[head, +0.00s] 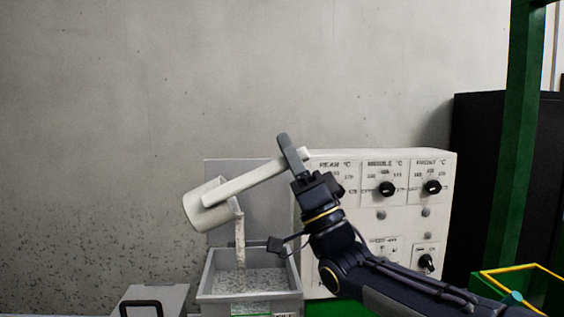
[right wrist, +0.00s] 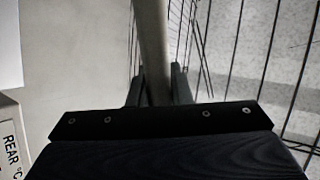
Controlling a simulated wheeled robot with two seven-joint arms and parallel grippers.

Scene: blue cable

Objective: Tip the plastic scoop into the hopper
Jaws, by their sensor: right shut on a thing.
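The white plastic scoop (head: 211,205) is tilted over the hopper, its cup to the left and its long handle rising to the right. A stream of pale granules (head: 240,245) falls from its lip into the grey hopper (head: 250,297), where a layer of granules lies. My right gripper (head: 292,160) is shut on the handle, above and to the right of the hopper. In the right wrist view the handle (right wrist: 152,50) runs up from between the fingers (right wrist: 155,88). My left gripper is in neither view.
A white control panel (head: 345,170) with black knobs stands right of the hopper, behind my right arm. A grey lid with a black handle (head: 150,300) is at lower left. A green post (head: 522,130) stands at right. The space above the scoop is clear.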

